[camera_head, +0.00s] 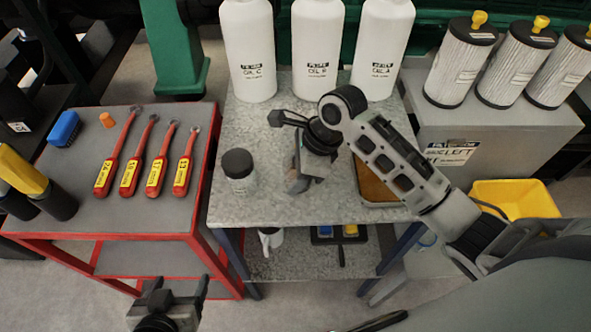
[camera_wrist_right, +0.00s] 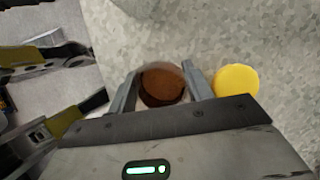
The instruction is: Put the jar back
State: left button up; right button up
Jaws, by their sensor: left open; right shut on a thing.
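My right gripper (camera_head: 300,180) is over the middle of the grey worktable. In the right wrist view its fingers are on both sides of a round brown-topped thing (camera_wrist_right: 162,86), seen from above, which looks like a jar. The gripper is shut on it; in the head view the gripper mostly hides it. Its height above the tabletop is unclear. A clear jar with a black lid (camera_head: 239,172) stands upright at the table's left, apart from the gripper. My left gripper (camera_head: 172,290) is open and empty, low at the front, short of both tables.
White bottles (camera_head: 247,50) line the table's back. A tray with brown contents (camera_head: 378,186) is partly under my right arm. A yellow disc (camera_wrist_right: 237,80) lies right of the held thing. The front left of the worktable (camera_head: 270,208) is clear.

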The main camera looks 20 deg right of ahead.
jog(key=shift+f, duration=0.15)
jog(key=o, duration=1.1)
jog(key=v, duration=1.2)
jog(key=shift+s, duration=0.1)
